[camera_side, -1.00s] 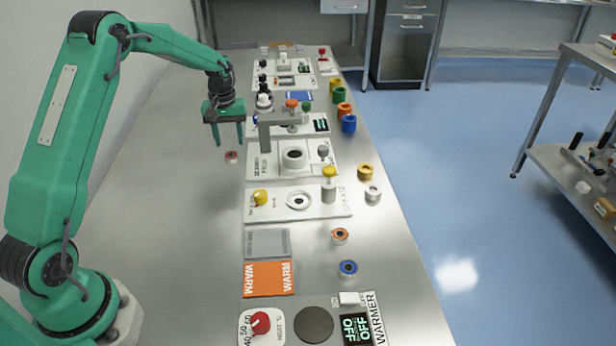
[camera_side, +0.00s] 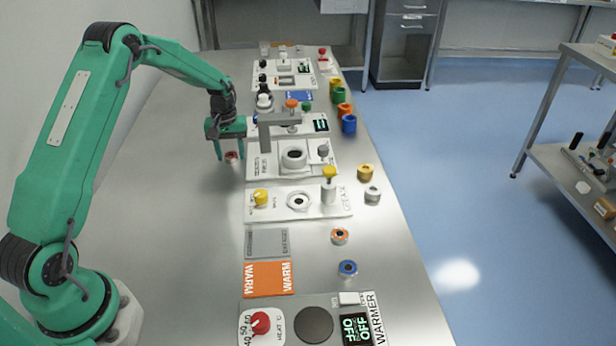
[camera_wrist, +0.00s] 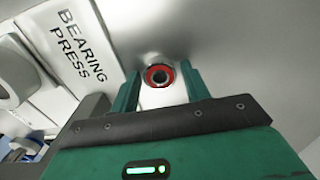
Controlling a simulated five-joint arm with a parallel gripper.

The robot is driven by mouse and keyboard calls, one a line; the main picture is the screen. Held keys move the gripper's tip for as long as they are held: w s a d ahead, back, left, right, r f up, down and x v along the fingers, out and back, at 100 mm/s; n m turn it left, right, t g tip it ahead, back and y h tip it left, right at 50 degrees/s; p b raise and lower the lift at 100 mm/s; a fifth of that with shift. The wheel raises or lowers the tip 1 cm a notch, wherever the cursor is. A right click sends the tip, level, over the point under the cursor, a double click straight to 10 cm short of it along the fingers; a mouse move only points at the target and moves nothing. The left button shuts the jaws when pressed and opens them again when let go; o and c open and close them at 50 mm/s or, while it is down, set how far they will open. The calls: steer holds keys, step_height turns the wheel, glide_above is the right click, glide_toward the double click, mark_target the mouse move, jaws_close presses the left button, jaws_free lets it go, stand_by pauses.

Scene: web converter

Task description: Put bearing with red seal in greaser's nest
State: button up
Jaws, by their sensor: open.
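The bearing with the red seal (camera_side: 232,156) lies on the steel table left of the bearing press. In the wrist view the bearing (camera_wrist: 159,75) shows its red ring and dark bore just beyond and between my fingertips. My gripper (camera_side: 231,155) is open, its two green fingers lowered around the bearing's place; I cannot tell whether they touch it. The gripper also shows in the wrist view (camera_wrist: 160,83). The greaser (camera_side: 335,203) is a white plate marked GREASE with a yellow knob and a yellow-topped post. Its nest (camera_side: 299,201) is a white ring with a dark centre, and looks empty.
The bearing press (camera_side: 265,165) with its grey overhanging arm (camera_side: 279,119) stands right of my gripper. Bearings with orange (camera_side: 340,236) and blue (camera_side: 348,268) seals lie nearer. An orange WARM mat (camera_side: 268,278) and the warmer (camera_side: 372,318) are in front. The table's left side is clear.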

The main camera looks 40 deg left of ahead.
mark_target(231, 155)
steer(key=shift+c, duration=0.3)
steer(key=c, duration=0.8)
steer(key=shift+r, duration=0.1)
steer(key=shift+r, duration=0.4)
step_height(231, 155, up, 3)
steer(key=shift+r, duration=0.1)
steer(key=s+d+r, duration=0.2)
steer(key=d+r, duration=0.5)
steer(key=d, duration=0.4)
steer(key=shift+d, duration=0.25)
steer(key=shift+d, duration=0.1)
